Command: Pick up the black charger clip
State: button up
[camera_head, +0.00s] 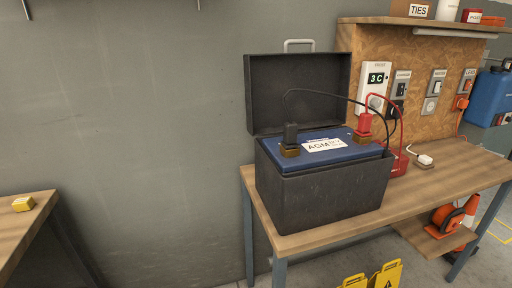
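The black charger clip (291,134) stands upright on the brass-coloured terminal (289,150) at the left of the blue AGM battery (340,157). A thin black cable arches from the clip to the right, over the battery. A red clip (365,125) stands on the other terminal, towards the back right, with a red cable. The battery sits in a dark grey box (333,196) whose lid (298,92) stands open behind it. My gripper is not in view.
The box stands at the left end of a wooden bench (435,190). A red device (398,165) and a white plug (425,160) lie to its right. Another table (22,232) is at left, with open floor between.

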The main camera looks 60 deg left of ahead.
aim_at(290, 135)
jog(key=z, duration=0.05)
jog(key=k, duration=1.6)
jog(key=u, duration=1.05)
jog(key=i, duration=1)
